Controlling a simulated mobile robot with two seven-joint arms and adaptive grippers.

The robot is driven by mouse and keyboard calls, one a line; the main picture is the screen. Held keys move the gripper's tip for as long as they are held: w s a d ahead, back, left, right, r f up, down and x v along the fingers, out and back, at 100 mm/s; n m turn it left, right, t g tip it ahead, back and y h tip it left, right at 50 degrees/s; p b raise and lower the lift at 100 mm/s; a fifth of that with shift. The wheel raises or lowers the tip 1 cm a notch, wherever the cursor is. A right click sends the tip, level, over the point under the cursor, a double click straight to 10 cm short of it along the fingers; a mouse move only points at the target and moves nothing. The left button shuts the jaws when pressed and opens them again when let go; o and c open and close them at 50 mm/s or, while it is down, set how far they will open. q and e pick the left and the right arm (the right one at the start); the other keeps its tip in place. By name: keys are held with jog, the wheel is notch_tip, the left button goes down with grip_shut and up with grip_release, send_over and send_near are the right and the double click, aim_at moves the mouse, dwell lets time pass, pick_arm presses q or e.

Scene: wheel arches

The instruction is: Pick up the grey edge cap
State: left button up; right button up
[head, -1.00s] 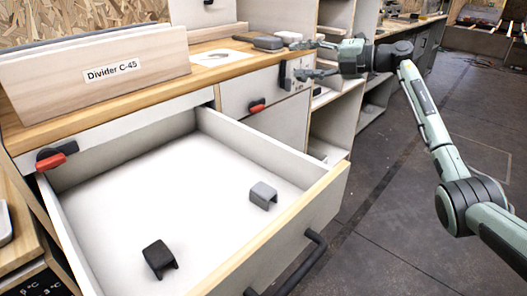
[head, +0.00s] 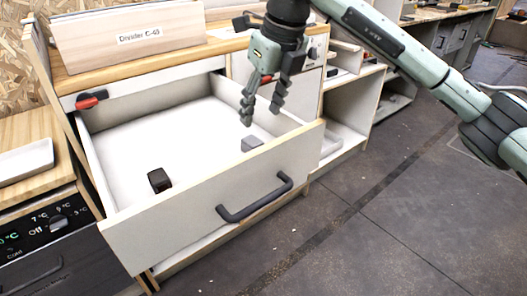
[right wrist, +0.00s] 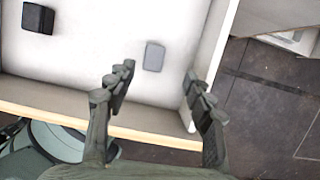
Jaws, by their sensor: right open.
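The grey edge cap (head: 251,143) lies on the floor of the open drawer (head: 215,192), near its right front corner. In the right wrist view the grey cap (right wrist: 154,56) lies beyond the fingertips, between their lines. A black edge cap (head: 159,180) lies in the drawer further left and also shows in the right wrist view (right wrist: 38,18). My right gripper (head: 262,108) points down above the drawer, open and empty, above the grey cap and apart from it. Its two fingers (right wrist: 158,86) show spread in the right wrist view. My left gripper is not in view.
The drawer's front panel and right wall stand close to the grey cap. A wooden board labelled Divider C-45 (head: 130,38) stands on the worktop behind. A black handle (head: 254,198) sticks out from the drawer front. The floor at the right is clear.

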aim_at(253, 140)
jog(key=x, duration=0.5)
jog(key=s+x, duration=0.1)
jog(key=x, duration=0.2)
jog(key=shift+a, duration=0.25)
jog(key=c, duration=0.9)
